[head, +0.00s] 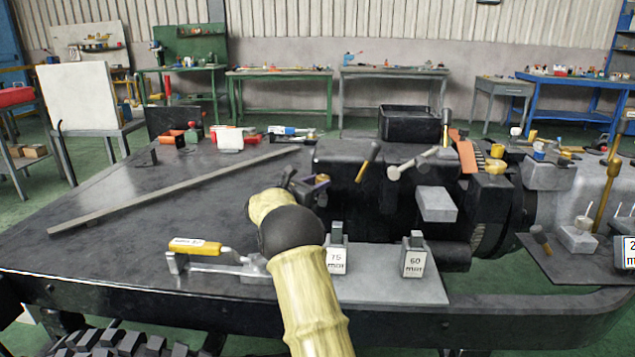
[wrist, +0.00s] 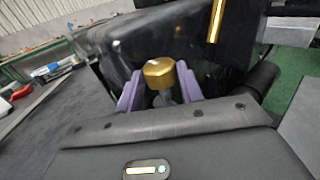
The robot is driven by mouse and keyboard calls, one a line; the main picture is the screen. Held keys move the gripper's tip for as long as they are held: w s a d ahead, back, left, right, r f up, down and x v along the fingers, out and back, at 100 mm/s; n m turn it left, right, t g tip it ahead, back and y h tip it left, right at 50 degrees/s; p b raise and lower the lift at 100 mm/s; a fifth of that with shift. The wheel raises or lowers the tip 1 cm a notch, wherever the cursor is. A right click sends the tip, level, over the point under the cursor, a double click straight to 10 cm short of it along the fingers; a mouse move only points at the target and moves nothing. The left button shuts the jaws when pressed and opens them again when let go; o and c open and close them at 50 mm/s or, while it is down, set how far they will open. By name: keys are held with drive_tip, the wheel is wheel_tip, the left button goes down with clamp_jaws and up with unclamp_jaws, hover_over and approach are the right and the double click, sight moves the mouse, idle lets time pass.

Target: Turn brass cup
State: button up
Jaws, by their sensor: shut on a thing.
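The brass cup (wrist: 160,74) is a short gold cylinder in the wrist view, on a darker stem against the black housing. The two purple fingers of my gripper (wrist: 159,82) stand on either side of it, closed on it. In the head view my gripper (head: 308,187) is at the front left of the black housing, partly behind my pale arm. I cannot make out the held cup there. Another brass-coloured round piece (head: 495,166) sits further right on the machinery.
The black housing (head: 375,200) rises right beside my gripper. A yellow-handled clamp (head: 200,247) and two blocks marked 75 (head: 337,258) and 60 (head: 414,260) stand in front. A long bar (head: 170,190) lies on the dark plate, which is mostly clear at left.

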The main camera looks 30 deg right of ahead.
drive_tip(key=shift+w+a+m+g+h+p, duration=0.15)
drive_tip(key=shift+m+g+p, duration=0.3)
drive_tip(key=shift+g, duration=0.3)
drive_tip(key=shift+w+d+m+g+h+p, duration=0.15)
drive_tip(key=shift+m+g+p, duration=0.2)
drive_tip(key=shift+m+g, duration=0.3)
drive_tip(key=shift+w+a+m+g+p, duration=0.1)
drive_tip(key=shift+w+m+g+p, duration=0.1)
drive_tip(key=shift+m+g+p, duration=1.15)
drive_tip(key=shift+n+g, duration=0.35)
drive_tip(key=shift+n, duration=0.1)
drive_tip(key=o, duration=1)
drive_tip(key=shift+r, duration=0.1)
drive_tip(key=shift+r+b, duration=0.1)
drive_tip(key=shift+b, duration=0.3)
drive_tip(key=shift+s+n+t+b, duration=0.2)
drive_tip(key=shift+n+t+b, duration=0.8)
drive_tip(key=shift+t, duration=0.4)
drive_tip(key=shift+t, duration=0.3)
